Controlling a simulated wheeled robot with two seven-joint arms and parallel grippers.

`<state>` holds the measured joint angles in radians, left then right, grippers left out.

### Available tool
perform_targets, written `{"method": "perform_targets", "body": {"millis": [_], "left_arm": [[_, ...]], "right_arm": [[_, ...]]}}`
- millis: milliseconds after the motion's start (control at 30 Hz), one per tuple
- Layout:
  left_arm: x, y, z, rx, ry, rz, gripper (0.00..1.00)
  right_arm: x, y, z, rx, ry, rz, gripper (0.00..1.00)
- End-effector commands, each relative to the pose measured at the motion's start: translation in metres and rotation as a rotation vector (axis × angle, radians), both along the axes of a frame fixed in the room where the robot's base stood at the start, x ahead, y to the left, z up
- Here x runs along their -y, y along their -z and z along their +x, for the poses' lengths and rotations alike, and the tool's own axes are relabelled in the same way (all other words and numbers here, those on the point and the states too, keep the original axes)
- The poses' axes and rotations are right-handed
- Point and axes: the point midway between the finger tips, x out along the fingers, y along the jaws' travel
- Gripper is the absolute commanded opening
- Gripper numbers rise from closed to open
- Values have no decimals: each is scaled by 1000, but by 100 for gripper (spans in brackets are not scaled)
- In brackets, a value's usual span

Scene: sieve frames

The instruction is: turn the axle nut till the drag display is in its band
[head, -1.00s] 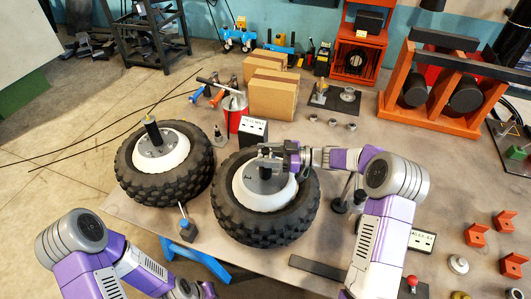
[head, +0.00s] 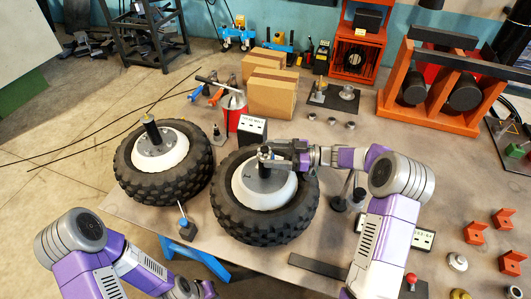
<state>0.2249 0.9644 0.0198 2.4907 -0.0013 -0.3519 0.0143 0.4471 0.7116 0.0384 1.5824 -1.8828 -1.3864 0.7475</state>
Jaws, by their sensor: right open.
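Two knobbly tyres on white hubs lie on the bench: the left wheel (head: 135,180) and the right wheel (head: 228,222). A dark axle end stands up from each hub; the left one (head: 152,131) is in plain view. My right gripper (head: 268,157) is open at the top of the right wheel's axle end (head: 264,170); the nut there is too small to make out. A white display box (head: 253,130) stands behind the right wheel, its reading too small to read. Another white display box (head: 423,239) is partly behind my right arm. My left gripper (head: 205,290) is low at the frame's bottom, its jaws unclear.
Cardboard boxes (head: 272,93) and a red can (head: 232,113) stand behind the wheels. An orange rack (head: 435,116) is at the back right. Orange brackets (head: 477,234) lie at the right. A small blue-topped post (head: 187,229) stands in front between the wheels.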

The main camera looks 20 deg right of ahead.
Motion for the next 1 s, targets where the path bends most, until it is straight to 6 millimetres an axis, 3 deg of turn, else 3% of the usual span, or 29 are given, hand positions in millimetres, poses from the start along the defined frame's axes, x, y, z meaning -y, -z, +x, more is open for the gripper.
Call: {"method": "perform_targets", "body": {"millis": [200, 400, 767, 1000], "left_arm": [[0, 1, 0, 0, 0, 0, 0], [0, 1, 0, 0, 0, 0, 0], [0, 1, 0, 0, 0, 0, 0], [0, 0, 0, 0, 0, 0, 0]], "right_arm": [[33, 0, -11, 0, 1, 0, 77], [43, 0, -15, 0, -1, 1, 77], [39, 0, -14, 0, -2, 1, 77], [7, -1, -3, 1, -5, 2, 77]]}}
